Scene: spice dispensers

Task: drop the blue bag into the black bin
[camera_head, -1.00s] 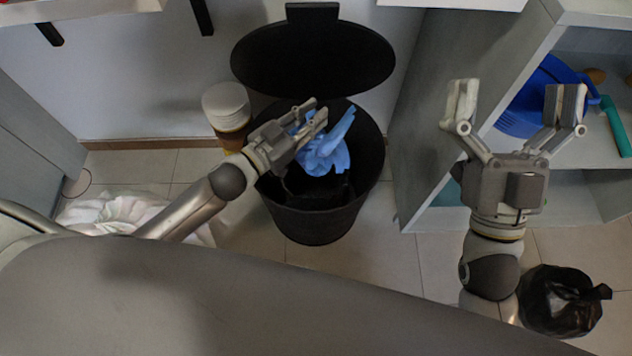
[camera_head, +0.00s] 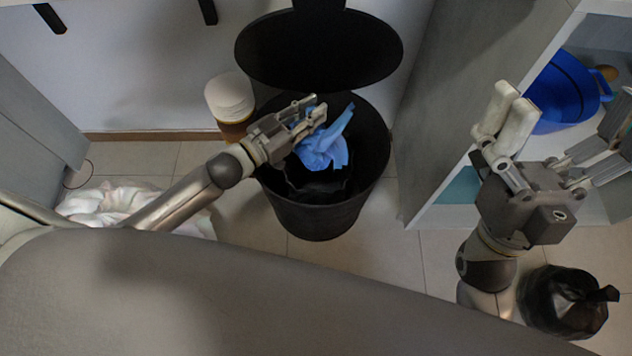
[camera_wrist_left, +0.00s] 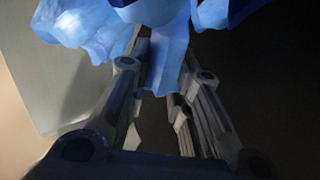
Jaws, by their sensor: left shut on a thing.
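The blue bag (camera_head: 322,149) is crumpled and hangs over the open mouth of the black bin (camera_head: 318,218). My left gripper (camera_head: 312,112) is shut on the bag above the bin's opening. In the left wrist view the bag (camera_wrist_left: 120,28) fills the top, with the fingers (camera_wrist_left: 155,80) around its lower part. The bin's lid (camera_head: 318,50) stands open behind it. My right gripper (camera_head: 560,140) is open, apart from the bin, in front of the shelf unit at right.
A round container with a white top (camera_head: 230,98) stands left of the bin. A white bag (camera_head: 112,200) lies on the floor at left. A black bag (camera_head: 562,302) is at lower right. A blue bucket (camera_head: 570,92) sits on the shelf at right.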

